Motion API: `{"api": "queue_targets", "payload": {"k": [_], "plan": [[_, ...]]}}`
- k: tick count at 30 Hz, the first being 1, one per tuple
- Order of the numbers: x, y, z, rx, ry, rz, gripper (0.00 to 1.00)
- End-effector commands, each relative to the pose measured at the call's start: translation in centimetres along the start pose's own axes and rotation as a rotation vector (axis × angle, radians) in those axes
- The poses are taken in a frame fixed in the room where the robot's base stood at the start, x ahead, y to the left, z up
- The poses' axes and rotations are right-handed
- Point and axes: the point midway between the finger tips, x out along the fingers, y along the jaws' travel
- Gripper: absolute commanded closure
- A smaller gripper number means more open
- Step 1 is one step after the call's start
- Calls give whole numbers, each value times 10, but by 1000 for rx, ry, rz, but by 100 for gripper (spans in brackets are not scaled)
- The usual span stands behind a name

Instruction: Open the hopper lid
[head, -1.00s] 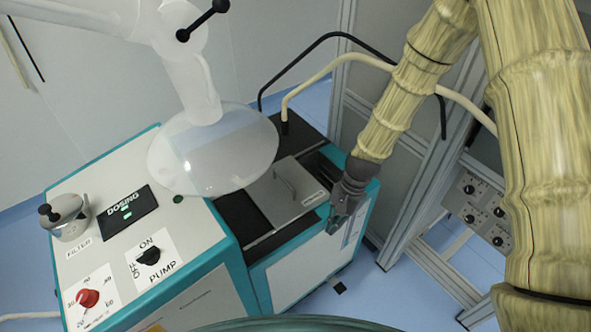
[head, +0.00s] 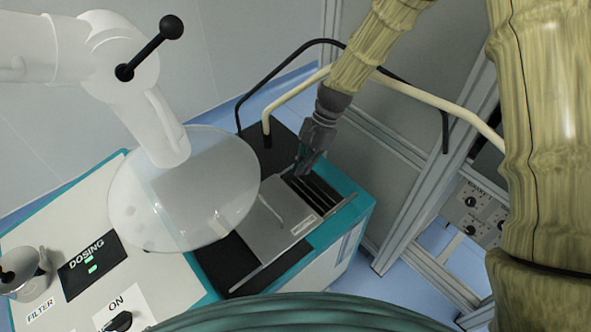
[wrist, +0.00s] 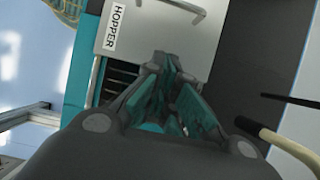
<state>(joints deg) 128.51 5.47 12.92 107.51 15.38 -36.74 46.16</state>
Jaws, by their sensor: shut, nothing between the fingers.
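The hopper lid (head: 262,238) is a flat grey metal plate with a thin bar handle (head: 270,210) and a small label at its right end. It lies flat on top of the teal and white machine. In the wrist view the lid (wrist: 158,32) fills the top, with its HOPPER label readable. A dark slatted opening (head: 322,190) shows beside the lid's right end. My gripper (head: 302,170) is shut and empty, pointing down over the far end of the slats, beside the lid's far right corner. The wrist view also shows my gripper (wrist: 172,65); whether it touches anything is unclear.
A translucent round cover (head: 185,190) under a white arm with a black-knobbed lever (head: 150,48) overhangs the lid's left side. Black and cream hoses (head: 265,125) rise behind. A metal frame (head: 415,215) stands at the right. The dosing panel (head: 90,258) is at the left.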

Motion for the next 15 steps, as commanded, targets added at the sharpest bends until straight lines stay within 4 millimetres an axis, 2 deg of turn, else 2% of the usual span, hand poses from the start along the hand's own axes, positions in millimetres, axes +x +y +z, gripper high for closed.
{"api": "queue_targets", "payload": {"k": [15], "plan": [[66, -2, 0, -1, -3, 5, 100]]}}
